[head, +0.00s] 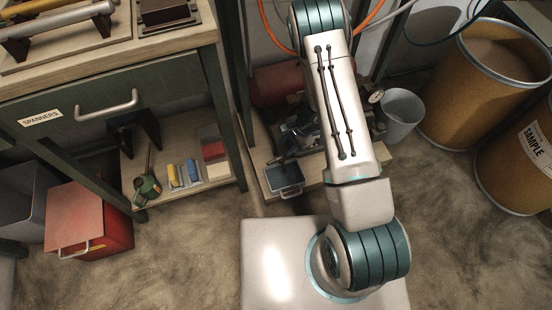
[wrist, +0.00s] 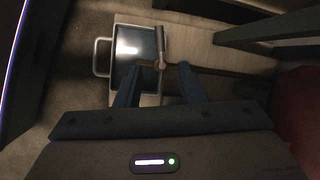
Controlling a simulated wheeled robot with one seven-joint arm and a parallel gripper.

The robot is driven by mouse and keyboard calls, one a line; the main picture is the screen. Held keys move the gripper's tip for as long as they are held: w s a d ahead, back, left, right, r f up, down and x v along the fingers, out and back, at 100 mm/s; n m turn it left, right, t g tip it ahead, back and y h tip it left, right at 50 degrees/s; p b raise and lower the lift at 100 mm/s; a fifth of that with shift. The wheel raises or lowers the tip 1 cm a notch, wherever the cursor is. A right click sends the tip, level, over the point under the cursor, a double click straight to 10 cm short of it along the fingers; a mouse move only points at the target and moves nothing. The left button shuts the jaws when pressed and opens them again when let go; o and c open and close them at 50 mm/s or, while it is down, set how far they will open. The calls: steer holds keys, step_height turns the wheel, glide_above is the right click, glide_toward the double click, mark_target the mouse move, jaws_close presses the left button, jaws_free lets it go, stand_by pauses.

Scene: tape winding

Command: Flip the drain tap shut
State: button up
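The drain tap (wrist: 161,42) shows in the wrist view as a small metal lever on a short fitting, over the edge of a drain pan. My gripper (wrist: 161,67) is open, with its two dark fingers apart and the tap's fitting between or just beyond their tips. I cannot tell whether either finger touches it. The drain pan (wrist: 103,57) is dark inside with a pale rim and a handle. It also shows in the head view (head: 285,180). In the head view my arm hides much of the area by the tap.
A red tank (head: 272,86) stands behind the pan under the bench. A grey bucket (head: 400,112) and brown drums (head: 478,85) stand to the right. A workbench (head: 130,95) with a drawer and a red box (head: 88,218) are to the left. Open floor lies in front.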

mark_target(274, 160)
steer(key=b+x, duration=0.2)
steer(key=x, duration=0.7)
steer(key=shift+a+f+b, duration=0.1)
steer(key=shift+f+b, duration=0.1)
steer(key=shift+b, duration=0.1)
jaws_close()
